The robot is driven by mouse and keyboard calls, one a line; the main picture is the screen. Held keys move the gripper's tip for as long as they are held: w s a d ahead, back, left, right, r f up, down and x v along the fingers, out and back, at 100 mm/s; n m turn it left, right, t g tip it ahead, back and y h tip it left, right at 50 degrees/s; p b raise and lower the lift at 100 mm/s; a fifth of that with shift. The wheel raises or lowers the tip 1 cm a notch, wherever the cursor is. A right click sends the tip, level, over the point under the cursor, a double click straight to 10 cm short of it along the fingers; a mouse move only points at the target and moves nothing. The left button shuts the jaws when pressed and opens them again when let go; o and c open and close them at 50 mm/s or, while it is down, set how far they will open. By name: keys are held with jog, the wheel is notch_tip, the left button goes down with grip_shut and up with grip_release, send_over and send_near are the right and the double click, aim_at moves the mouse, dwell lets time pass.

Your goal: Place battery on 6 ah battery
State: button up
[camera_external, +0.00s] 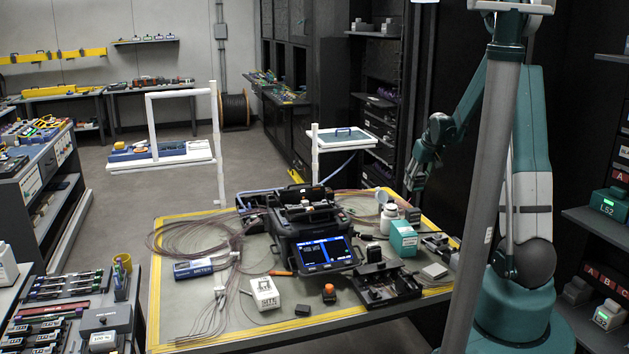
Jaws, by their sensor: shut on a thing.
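My gripper (411,183) hangs at the end of the teal arm, beyond the back right corner of the work table. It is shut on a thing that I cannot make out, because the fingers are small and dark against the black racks. I cannot tell for sure which object is the 6 Ah battery. A teal battery-like block marked L52 (608,206) stands on the right shelf. A grey block with a green-lit label (607,316) sits on a lower shelf there. My gripper is well apart from both.
The work table (190,330) holds a black splicer (298,232) with a lit screen, a teal box (403,238), a white box (264,293), bottles and loose cables. A raised white-framed shelf (345,145) stands behind it. Dark racks are close behind my gripper.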

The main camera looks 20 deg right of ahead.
jog(key=shift+f, duration=2.55)
jog(key=shift+f+b, duration=0.35)
jog(key=shift+f, duration=1.5)
jog(key=shift+f, duration=0.15)
jog(key=o, duration=1)
jog(key=shift+o, duration=0.2)
jog(key=v, duration=1.2)
jog(key=shift+p, duration=0.45)
